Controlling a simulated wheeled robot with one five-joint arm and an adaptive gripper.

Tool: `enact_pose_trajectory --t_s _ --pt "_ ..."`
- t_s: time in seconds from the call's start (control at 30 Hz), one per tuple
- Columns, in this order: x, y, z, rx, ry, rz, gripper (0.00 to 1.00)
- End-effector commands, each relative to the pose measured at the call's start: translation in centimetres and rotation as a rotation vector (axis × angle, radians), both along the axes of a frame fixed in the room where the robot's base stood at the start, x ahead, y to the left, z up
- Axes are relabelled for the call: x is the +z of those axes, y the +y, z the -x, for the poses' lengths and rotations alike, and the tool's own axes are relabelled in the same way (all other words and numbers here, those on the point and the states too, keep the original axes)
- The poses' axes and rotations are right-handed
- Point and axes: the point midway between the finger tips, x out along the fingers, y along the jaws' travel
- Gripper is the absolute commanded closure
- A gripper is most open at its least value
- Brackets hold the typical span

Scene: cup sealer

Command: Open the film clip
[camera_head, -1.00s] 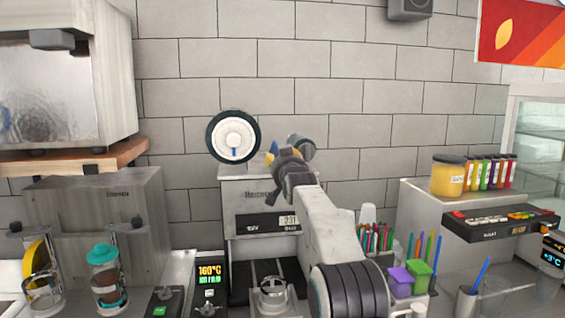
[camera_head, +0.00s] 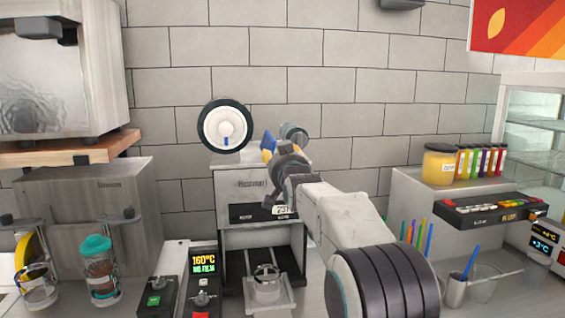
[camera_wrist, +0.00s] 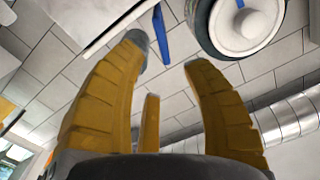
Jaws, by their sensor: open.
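The cup sealer (camera_head: 238,183) stands against the tiled wall, with a white film roll (camera_head: 225,127) in a black rim at its top left. A blue flat piece (camera_head: 267,139), which may be the film clip, shows above the sealer's top beside my gripper (camera_head: 268,155). In the wrist view, a blue bar (camera_wrist: 161,34) stands beyond and between the fingertips of my gripper (camera_wrist: 166,52). The yellow fingers are spread and hold nothing. I see no clear contact with the bar. The roll (camera_wrist: 246,22) is at upper right there. My arm hides the sealer's right side.
A grey cylinder (camera_head: 294,133) sits behind my gripper. A control box (camera_head: 203,278) reading 160°C and NO FILM stands left of the sealer. A metal cup holder (camera_head: 266,283) is below. Jars and a shelf (camera_head: 420,194) are at right.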

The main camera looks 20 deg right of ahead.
Motion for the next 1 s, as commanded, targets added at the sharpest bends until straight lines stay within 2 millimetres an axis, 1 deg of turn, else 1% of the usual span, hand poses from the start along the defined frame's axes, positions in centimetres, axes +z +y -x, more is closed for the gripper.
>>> enact_pose_trajectory --t_s 0.03,0.2,0.4,0.6,1.0 --pt "0.1 0.1 0.6 0.0 0.0 0.0 0.56" --pt "0.0 0.4 2.1 0.0 0.0 0.0 0.56" --pt "0.0 0.6 3.2 0.0 -0.001 0.0 0.56" --pt "0.0 0.7 3.4 0.0 -0.001 0.0 0.56" --pt "0.0 0.7 3.4 0.0 -0.001 0.0 0.56"
